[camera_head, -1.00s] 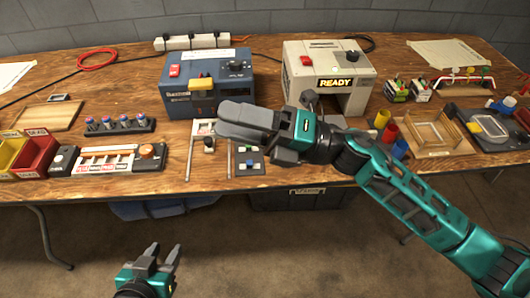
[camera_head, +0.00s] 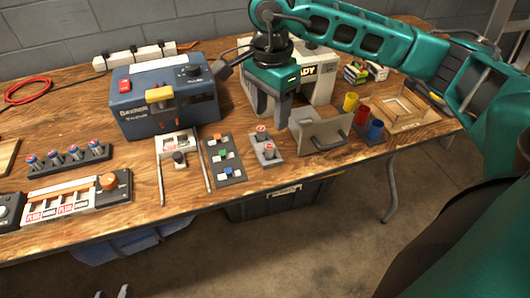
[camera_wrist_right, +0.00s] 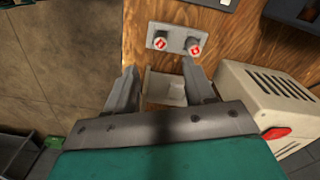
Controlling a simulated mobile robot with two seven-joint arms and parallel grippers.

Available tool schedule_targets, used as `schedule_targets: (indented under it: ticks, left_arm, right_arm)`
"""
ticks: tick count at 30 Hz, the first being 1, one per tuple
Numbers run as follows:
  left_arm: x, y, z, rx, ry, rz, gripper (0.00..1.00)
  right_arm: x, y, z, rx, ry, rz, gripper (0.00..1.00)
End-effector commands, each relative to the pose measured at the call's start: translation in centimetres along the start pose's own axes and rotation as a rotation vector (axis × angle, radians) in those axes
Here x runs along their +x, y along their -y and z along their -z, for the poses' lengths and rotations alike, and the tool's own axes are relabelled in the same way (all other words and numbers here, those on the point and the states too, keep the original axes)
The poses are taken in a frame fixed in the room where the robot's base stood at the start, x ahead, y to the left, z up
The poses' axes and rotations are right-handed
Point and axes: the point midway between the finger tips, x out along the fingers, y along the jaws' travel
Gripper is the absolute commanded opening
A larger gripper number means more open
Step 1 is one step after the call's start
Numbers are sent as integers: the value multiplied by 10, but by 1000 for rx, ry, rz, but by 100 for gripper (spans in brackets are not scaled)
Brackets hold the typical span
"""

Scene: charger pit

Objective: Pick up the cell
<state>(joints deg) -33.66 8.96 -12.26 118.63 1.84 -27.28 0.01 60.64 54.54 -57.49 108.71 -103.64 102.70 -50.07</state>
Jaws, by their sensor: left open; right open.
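Two cells with red-marked tops, (camera_head: 261,129) and (camera_head: 269,150), stand upright in a small grey holder (camera_head: 278,161) in front of the beige machine. The wrist view shows these cells from above, (camera_wrist_right: 160,43) and (camera_wrist_right: 194,47), in the holder plate (camera_wrist_right: 177,33). My right gripper (camera_head: 267,118) points down just behind the holder. It is open with no cell between its fingers; in the wrist view (camera_wrist_right: 160,70) a pale recess (camera_wrist_right: 166,88) shows between them. My left gripper (camera_head: 111,294) shows only its parted fingertips at the bottom edge, off the table.
The beige machine (camera_head: 322,88) stands beside my right gripper, with a handled metal plate (camera_head: 325,132) in front. The blue machine (camera_head: 150,110) is to the left. A rack (camera_head: 68,158) holds several other cells. Coloured cups (camera_head: 375,130) stand right of the plate.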

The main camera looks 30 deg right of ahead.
Motion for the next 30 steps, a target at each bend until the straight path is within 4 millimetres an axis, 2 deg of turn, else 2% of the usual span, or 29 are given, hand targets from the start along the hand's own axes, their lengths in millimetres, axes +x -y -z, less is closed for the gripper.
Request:
schedule_targets:
  ticks: [1,6,14,22,30]
  left_arm:
    - [2,-1,-2,-1,0,-2,43]
    - [3,-1,-5,-2,1,-2,43]
    - [4,-3,-8,-11,3,-3,43]
    - [7,-3,-15,-15,7,-3,43]
    - [7,-3,-15,-14,8,-2,43]
  right_arm:
    - [13,0,0,1,1,-4,54]
    - [40,0,-1,0,3,-1,54]
    - [55,0,-1,0,4,0,54]
    - [94,0,-1,1,5,-2,54]
    - [100,1,-1,0,5,2,54]
